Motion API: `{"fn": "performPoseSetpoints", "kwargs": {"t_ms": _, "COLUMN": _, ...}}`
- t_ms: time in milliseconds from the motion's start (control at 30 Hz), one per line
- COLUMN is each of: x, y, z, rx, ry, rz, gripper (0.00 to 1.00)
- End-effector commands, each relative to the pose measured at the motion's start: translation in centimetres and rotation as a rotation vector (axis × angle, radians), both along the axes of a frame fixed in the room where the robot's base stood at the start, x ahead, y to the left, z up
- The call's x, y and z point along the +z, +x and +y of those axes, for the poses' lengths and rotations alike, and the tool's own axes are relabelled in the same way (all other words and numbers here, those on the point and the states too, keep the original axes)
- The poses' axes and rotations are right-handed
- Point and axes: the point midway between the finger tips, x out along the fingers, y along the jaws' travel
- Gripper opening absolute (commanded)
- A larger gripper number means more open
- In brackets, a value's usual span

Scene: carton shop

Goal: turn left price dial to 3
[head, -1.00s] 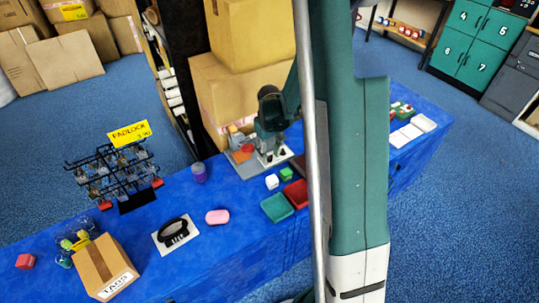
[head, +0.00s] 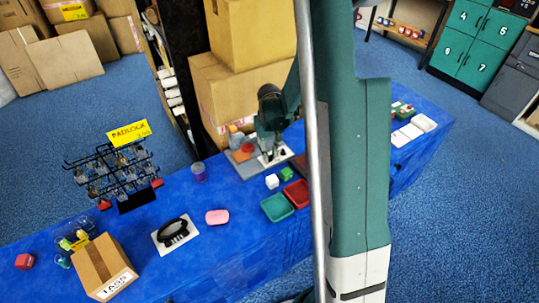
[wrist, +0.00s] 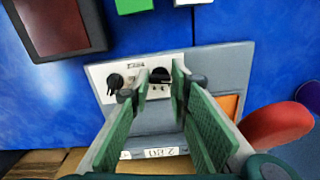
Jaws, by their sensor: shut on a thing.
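My gripper (head: 268,153) points down over a grey device with a white panel (wrist: 101,74) on the blue table. In the wrist view its green-padded fingers (wrist: 160,78) close around a black dial (wrist: 160,74), the left price dial as the head view lies. A second black dial (wrist: 115,81) is free, beside it on the left in the wrist view. A label reading about 2.80 (wrist: 153,152) is on the device's edge. The held dial's number marks are too small and covered to read.
A white cube (head: 272,181), a green cube (head: 286,174), a teal tray (head: 277,208) and a red tray (head: 296,193) stand close in front of the device. An orange square (wrist: 229,105) and a red rounded thing (wrist: 278,125) lie beside my fingers. Stacked cartons (head: 222,85) rise behind.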

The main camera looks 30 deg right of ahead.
Motion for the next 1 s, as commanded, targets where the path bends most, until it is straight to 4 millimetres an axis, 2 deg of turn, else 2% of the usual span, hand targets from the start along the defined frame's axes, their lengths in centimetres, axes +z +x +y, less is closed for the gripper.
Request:
{"fn": "performPoseSetpoints", "kwargs": {"t_ms": 500, "x": -0.01, "y": 0.04, "z": -0.04, "rx": -0.315, "ry": 0.0, "rz": 0.0, "gripper": 0.07}}
{"fn": "performPoseSetpoints", "kwargs": {"t_ms": 1000, "x": 0.03, "y": 0.05, "z": -0.04, "rx": -0.362, "ry": 0.0, "rz": -0.001, "gripper": 0.07}}
